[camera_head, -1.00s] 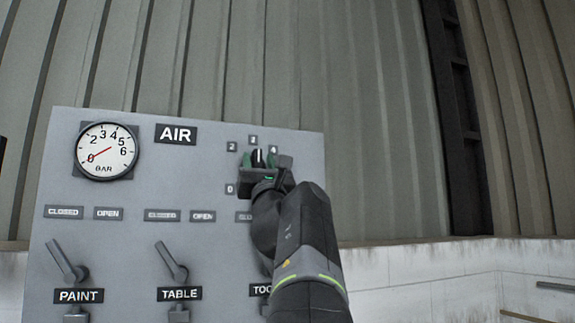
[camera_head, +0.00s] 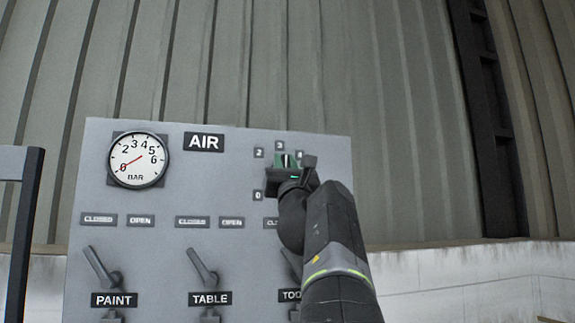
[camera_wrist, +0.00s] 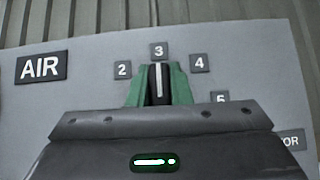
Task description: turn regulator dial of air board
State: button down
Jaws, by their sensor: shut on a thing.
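The grey air board (camera_head: 170,265) stands in front of me with the "AIR" label (camera_head: 204,142) near its top. The regulator dial (camera_wrist: 158,84) is a black knob with a white pointer line, in the middle of the wrist view. The line points up towards the "3" plate (camera_wrist: 158,51). My gripper (camera_wrist: 158,88) is shut on the dial, with a green finger on each side of it. In the head view my gripper (camera_head: 288,162) covers most of the dial. The round gauge (camera_head: 138,160) has its red needle at 0.
Levers marked PAINT (camera_head: 101,267) and TABLE (camera_head: 203,267) sit low on the board. A third lever (camera_head: 292,263) is partly hidden behind my arm. A dark post (camera_head: 22,230) stands at the left. A ribbed wall rises behind the board.

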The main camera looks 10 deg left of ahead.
jog(key=shift+f+h, duration=0.1)
jog(key=shift+h, duration=0.2)
jog(key=m+h+b, duration=0.1)
jog(key=m, duration=0.1)
jog(key=m+t+h+b, duration=0.1)
jog(key=m+h+b, duration=0.2)
jog(key=h+b, duration=0.1)
jog(key=shift+d+f+m, duration=0.15)
jog(key=shift+f+m, duration=0.15)
jog(key=shift+m, duration=0.1)
jog(key=m+h+b, duration=0.2)
jog(key=m+h, duration=0.1)
jog(key=shift+m+b, duration=0.3)
jog(key=shift+b, duration=0.1)
jog(key=m+h, duration=0.3)
jog(key=m+g+h, duration=0.1)
jog(key=m, duration=0.1)
jog(key=shift+w+d+r+h+b, duration=0.25)
jog(key=shift+h+b, duration=0.05)
jog(key=shift+b, duration=0.05)
jog(key=shift+d+f+m+g+h+p, duration=0.15)
jog(key=shift+m+g+h+p, duration=0.25)
jog(key=shift+m+g+h, duration=0.55)
jog(key=shift+m+h, duration=0.25)
jog(key=shift+m, duration=0.4)
jog(key=c, duration=1.3)
grip_release()
